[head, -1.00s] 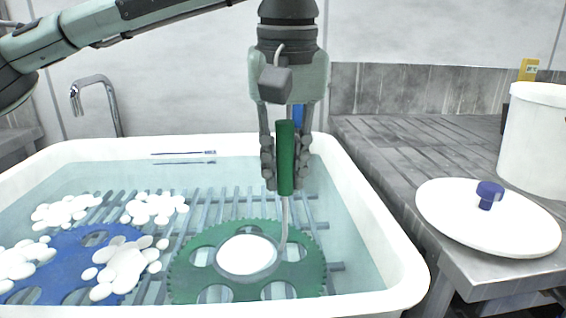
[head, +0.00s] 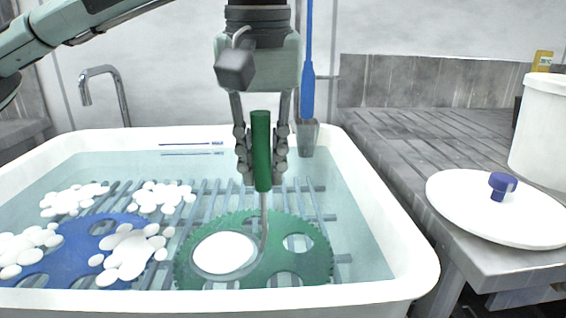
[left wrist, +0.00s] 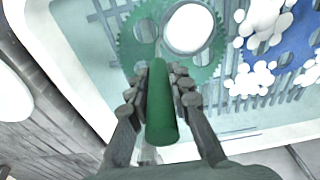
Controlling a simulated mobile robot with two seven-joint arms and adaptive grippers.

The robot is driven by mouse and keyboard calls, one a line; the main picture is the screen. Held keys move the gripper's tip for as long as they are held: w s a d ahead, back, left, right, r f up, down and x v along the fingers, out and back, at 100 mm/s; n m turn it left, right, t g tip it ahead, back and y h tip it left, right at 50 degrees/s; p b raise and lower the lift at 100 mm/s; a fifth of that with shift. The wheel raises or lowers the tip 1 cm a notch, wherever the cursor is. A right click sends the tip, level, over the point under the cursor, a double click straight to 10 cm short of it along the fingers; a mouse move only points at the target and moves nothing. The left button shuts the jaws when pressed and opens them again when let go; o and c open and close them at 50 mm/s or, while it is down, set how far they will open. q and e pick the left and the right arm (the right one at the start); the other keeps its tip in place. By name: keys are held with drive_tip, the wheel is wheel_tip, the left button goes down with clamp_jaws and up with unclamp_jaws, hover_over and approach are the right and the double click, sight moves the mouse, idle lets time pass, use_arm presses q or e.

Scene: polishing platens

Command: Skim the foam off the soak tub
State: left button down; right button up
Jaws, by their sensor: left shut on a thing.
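My left gripper (head: 261,172) is shut on the upright green handle (head: 262,150) of a skimmer. A thin bent grey rod runs down from the handle to a round head (head: 224,252) with a grey rim and a white middle; I cannot tell whether that white is foam. The head is over the green toothed platen in the soak tub (head: 400,240). White foam clumps (head: 128,252) float on the left side, over and around the blue platen. In the left wrist view the handle (left wrist: 161,115) sits between the fingers, and foam (left wrist: 262,78) shows at right. My right gripper is out of view.
The green platen (head: 300,262) and blue platen (head: 80,243) lie in the tub over a slatted rack. A white lid (head: 470,212) with a blue knob and a white bucket (head: 550,125) are on the right bench. A blue-handled tool (head: 308,95) stands upright behind the tub.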

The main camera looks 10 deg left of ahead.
use_arm(q)
drive_tip(key=s+a, duration=0.3)
drive_tip(key=a, duration=1)
drive_tip(key=shift+s+a, duration=0.25)
drive_tip(key=shift+s, duration=0.15)
drive_tip(key=w+a+p, duration=0.4)
drive_tip(key=w, duration=0.9)
drive_tip(key=shift+w, duration=0.2)
idle(0.4)
